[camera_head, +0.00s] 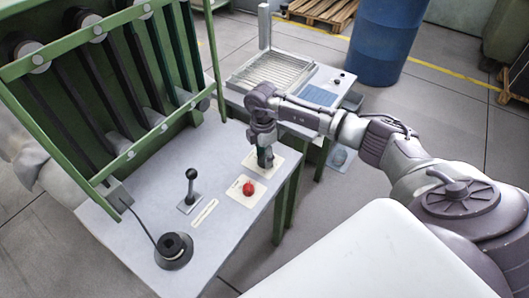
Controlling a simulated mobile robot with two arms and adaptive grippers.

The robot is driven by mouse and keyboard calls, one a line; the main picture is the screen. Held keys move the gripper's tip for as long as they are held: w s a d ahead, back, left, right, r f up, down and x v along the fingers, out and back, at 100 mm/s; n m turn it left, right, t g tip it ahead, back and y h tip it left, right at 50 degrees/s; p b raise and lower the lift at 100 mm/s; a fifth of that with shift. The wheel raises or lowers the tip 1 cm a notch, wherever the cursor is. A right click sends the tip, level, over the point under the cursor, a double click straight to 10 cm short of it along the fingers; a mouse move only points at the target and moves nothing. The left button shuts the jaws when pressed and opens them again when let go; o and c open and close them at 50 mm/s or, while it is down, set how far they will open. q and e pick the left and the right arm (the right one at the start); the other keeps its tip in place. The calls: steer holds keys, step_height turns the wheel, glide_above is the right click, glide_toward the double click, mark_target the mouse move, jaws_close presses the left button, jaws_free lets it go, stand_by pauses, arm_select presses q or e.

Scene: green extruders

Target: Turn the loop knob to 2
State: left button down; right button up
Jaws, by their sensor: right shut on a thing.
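My right arm reaches in from the right, and my right gripper (264,147) points down over a cream label plate (249,163) at the right end of the grey control panel. It is shut on the loop knob, which it mostly hides. The knob's pointer and the numbers on the plate are too small or covered to read. My left gripper is not in view.
A red button (249,188) on another cream plate sits just in front of the gripper. A black-topped lever (190,186) and a round black device (173,246) with a cable stand on the panel (130,235). A green frame (95,110) rises behind. A blue barrel (385,40) stands farther back.

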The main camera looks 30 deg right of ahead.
steer(key=shift+w+r+m, duration=0.1)
steer(key=shift+m, duration=0.5)
steer(key=shift+p, duration=0.3)
steer(key=o, duration=1.2)
steer(key=shift+c, duration=0.2)
step_height(320, 180, up, 12)
steer(key=shift+w, duration=0.35)
steer(key=shift+d, duration=0.1)
